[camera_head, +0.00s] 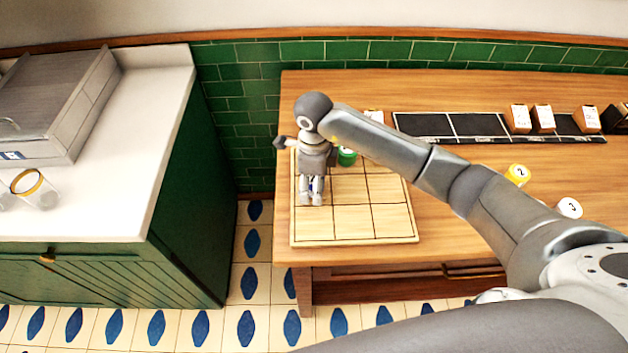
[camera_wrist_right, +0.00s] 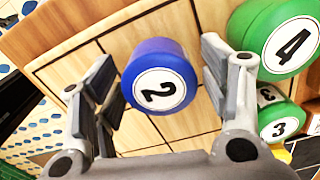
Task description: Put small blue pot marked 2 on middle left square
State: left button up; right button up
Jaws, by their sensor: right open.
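The small blue pot marked 2 (camera_wrist_right: 160,78) stands on the gridded wooden board in the right wrist view, between the fingers of my right gripper (camera_wrist_right: 163,95). The fingers are open, with a gap on each side of the pot. In the head view my right gripper (camera_head: 311,196) points down over the left column of the board (camera_head: 365,222), around its middle row. The blue pot is hidden there behind the gripper, so I cannot tell its exact square. My left gripper is out of view.
Green pots marked 4 (camera_wrist_right: 290,40) and 3 (camera_wrist_right: 280,120) stand close beside the right finger; a green one shows behind the gripper (camera_head: 347,156). A yellow pot (camera_head: 517,174) and a white pot (camera_head: 569,207) stand right. A black tray (camera_head: 480,125) lies behind.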

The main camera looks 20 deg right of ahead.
jog(key=shift+r, duration=0.45)
notch_tip(320, 180, up, 11)
jog(key=b, duration=0.3)
jog(key=shift+f+b, duration=0.15)
jog(key=shift+b, duration=0.2)
jog(key=shift+r, duration=0.4)
